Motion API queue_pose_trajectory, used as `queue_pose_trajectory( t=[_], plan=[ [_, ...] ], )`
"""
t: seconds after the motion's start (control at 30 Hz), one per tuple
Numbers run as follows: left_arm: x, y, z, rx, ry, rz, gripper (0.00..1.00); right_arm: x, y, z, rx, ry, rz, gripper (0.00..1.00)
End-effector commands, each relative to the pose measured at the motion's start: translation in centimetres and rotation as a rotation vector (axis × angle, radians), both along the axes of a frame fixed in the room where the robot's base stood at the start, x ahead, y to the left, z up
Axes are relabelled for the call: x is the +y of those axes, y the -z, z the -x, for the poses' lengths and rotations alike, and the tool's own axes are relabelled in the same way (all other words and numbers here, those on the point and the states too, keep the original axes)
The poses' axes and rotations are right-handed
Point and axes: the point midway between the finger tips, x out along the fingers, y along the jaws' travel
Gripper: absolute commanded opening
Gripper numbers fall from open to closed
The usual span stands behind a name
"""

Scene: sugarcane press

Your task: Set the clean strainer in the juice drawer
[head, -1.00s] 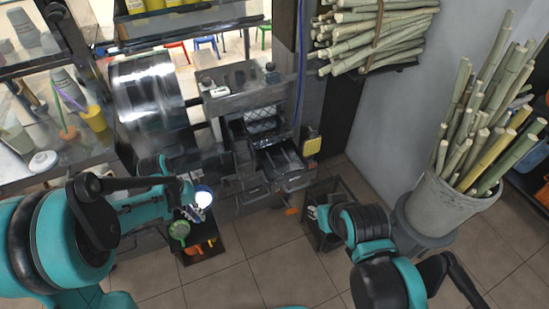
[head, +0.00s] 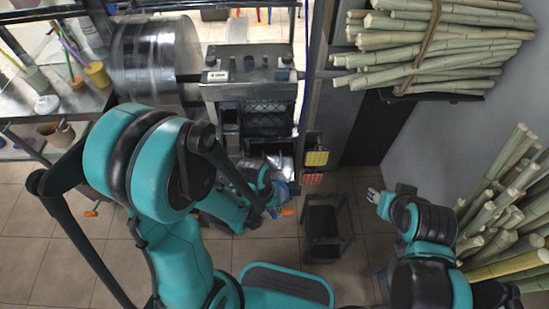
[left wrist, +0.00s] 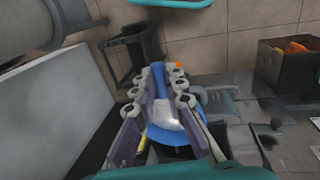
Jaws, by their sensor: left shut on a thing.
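My left gripper (head: 277,203) is in front of the lower part of the press (head: 253,90). In the left wrist view its fingers (left wrist: 158,85) are shut on a blue and white thing (left wrist: 165,108), which looks like the strainer; its mesh is not clear. A bright metal drawer (head: 283,165), likely the juice drawer, shows low on the press just behind the gripper, partly hidden by my left arm. The strainer appears apart from it, but the exact gap is hard to tell. My right gripper (head: 376,197) is away to the right; its fingers are too small to judge.
A yellow sponge (head: 316,158) and a red one (head: 312,179) hang right of the drawer. A black open stand (head: 324,228) is on the floor between my arms. A dark bin (left wrist: 287,68) with orange things shows in the left wrist view. Cane bundles (head: 440,45) are at right.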

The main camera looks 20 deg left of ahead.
Motion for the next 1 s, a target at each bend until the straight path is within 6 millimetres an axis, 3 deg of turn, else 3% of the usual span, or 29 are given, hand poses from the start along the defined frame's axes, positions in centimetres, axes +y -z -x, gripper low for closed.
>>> queue_pose_trajectory(
  t=[0.07,0.23,0.7,0.8,1.0],
  plan=[
    [0.1,-0.2,-0.6,-0.001,-0.010,0.001,0.00,0.0,-0.6,0.0,0.000,0.000,0.000,0.40],
    [1.5,-0.4,-5.0,-0.001,-0.015,0.001,0.00,0.0,-2.6,0.0,0.000,0.000,0.000,0.40],
    [4.8,0.2,-16.7,0.000,-0.010,0.000,0.00,0.0,-0.9,0.0,0.000,0.000,0.000,0.40],
    [5.4,0.2,-18.5,0.000,-0.009,0.000,0.00,0.0,-0.6,0.0,0.000,0.000,0.000,0.40],
    [5.2,3.0,-18.3,-0.001,-0.008,0.001,0.00,0.0,0.6,0.0,0.000,0.000,0.000,0.40]
  ],
)
